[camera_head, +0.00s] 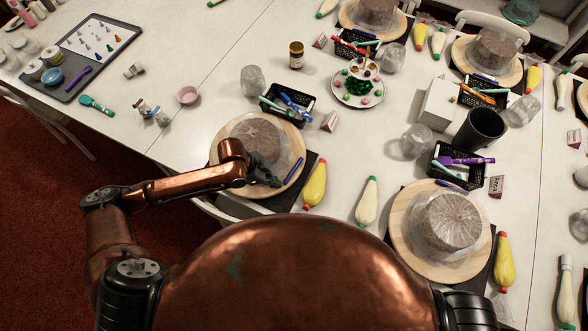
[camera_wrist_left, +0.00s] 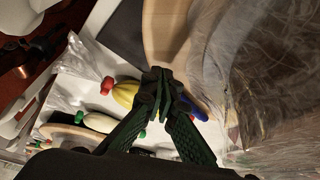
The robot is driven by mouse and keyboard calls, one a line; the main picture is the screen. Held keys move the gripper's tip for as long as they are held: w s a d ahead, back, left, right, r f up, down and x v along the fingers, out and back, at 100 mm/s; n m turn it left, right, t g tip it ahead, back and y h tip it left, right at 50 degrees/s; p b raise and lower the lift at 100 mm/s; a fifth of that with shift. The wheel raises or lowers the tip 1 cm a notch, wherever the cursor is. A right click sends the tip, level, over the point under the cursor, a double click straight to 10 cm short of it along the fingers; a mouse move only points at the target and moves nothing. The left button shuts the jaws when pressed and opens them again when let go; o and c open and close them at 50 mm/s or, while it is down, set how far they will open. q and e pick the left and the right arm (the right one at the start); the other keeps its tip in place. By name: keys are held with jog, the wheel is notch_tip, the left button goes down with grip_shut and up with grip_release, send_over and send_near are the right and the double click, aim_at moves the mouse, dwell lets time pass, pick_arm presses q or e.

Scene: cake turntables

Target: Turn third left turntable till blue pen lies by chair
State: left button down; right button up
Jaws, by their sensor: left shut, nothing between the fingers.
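A round wooden turntable (camera_head: 224,138) stands on the white table in front of me, bearing a plastic-wrapped cake (camera_head: 257,136). The blue pen (camera_head: 293,170) lies on the turntable's right rim. My left gripper (camera_head: 268,180) is over the near part of this turntable, between the cake and the pen. In the left wrist view my left gripper (camera_wrist_left: 160,84) is shut and empty, with the blue pen (camera_wrist_left: 192,106) just beyond its tips, partly hidden; contact cannot be told. The wood (camera_wrist_left: 160,35) and wrapped cake (camera_wrist_left: 275,75) also show there. My right gripper is out of view.
A pale chair (camera_head: 222,212) shows partly below the table's near edge. Yellow (camera_head: 315,186) and white (camera_head: 367,202) piping bags lie right of the turntable. A black pen basket (camera_head: 286,106) stands behind it. Another turntable (camera_head: 410,253) stands at the right.

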aim_at(247, 190)
pick_arm(q)
jog(key=shift+f, duration=0.1)
dwell(0.3)
jog(key=shift+f, duration=0.5)
jog(key=a+p, duration=0.1)
jog(key=s+a+p, duration=0.1)
jog(key=a, duration=0.1)
jog(key=s+a+p, duration=0.1)
jog(key=a, duration=0.1)
jog(key=shift+a+r, duration=0.15)
jog(key=shift+a, duration=0.35)
jog(key=a+p, duration=0.2)
jog(key=a, duration=0.4)
